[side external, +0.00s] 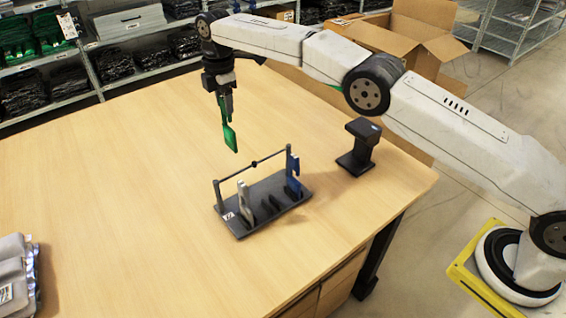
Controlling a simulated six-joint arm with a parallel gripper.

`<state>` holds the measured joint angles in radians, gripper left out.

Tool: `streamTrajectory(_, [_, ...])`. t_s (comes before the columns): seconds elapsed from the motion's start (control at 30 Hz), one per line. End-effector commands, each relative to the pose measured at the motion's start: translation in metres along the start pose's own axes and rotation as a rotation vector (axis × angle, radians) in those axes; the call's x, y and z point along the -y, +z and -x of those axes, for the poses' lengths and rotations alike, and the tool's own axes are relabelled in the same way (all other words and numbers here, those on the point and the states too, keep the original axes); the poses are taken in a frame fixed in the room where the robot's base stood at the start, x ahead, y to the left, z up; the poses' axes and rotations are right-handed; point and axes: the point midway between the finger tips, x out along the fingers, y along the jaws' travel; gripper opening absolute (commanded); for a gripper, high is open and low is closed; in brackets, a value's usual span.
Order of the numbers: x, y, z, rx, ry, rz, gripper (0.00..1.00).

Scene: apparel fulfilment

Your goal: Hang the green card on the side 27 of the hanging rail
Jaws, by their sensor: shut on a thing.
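My gripper (226,100) is above the table, behind and left of the hanging rail, pointing down. It is shut on the green card (229,134), which hangs below it in the air, apart from the rail. The hanging rail (234,174) is a thin dark bar between two posts on a dark base (237,230). A whitish card (245,197) is at its left part and a blue card (293,179) at its right end. A small knob (254,163) sits mid-bar. A small white label (228,216) is on the base's left end; its number is too small to read.
A black stand device (358,150) stands right of the rail. Grey packages (14,275) lie at the table's left front edge. An open cardboard box (400,38) and stocked shelves (120,60) are behind the table (110,200).

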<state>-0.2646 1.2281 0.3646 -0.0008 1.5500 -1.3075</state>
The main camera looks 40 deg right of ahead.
Motion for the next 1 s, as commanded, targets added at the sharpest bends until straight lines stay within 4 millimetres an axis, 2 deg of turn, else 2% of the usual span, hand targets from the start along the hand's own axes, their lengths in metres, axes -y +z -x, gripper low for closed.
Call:
streamTrajectory(0.3, [0.0, 0.001, -0.019, 0.0, 0.0, -0.002, 0.0])
streamTrajectory(0.5, [0.0, 0.001, -0.041, 0.0, 0.0, -0.002, 0.0])
streamTrajectory(1.0, [0.0, 0.001, -0.048, 0.0, 0.001, -0.002, 0.0])
